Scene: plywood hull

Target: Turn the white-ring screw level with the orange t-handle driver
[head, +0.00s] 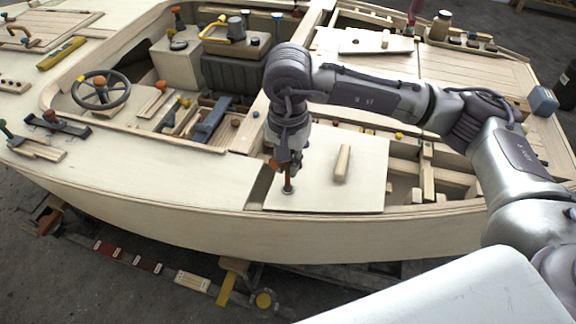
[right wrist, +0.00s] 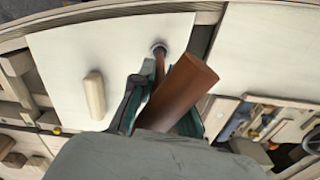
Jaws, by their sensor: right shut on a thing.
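My right gripper (head: 287,160) reaches down over the pale hatch panel (head: 315,195) near the hull's edge. It is shut on the orange t-handle driver (head: 289,177), whose brown-orange handle fills the middle of the right wrist view (right wrist: 182,90). The driver's shaft points down to a small grey round screw head (right wrist: 159,47) close to the panel's corner. The tip seems to be at the screw; whether it is seated in the slot, and whether the ring is white, I cannot tell. My left gripper is out of view.
A wooden grip block (head: 343,163) stands on the panel beside the driver. Open framed compartments (head: 404,185) lie to the panel's right. Bare deck (head: 180,178) is to its left, with a steering wheel (head: 101,92) beyond.

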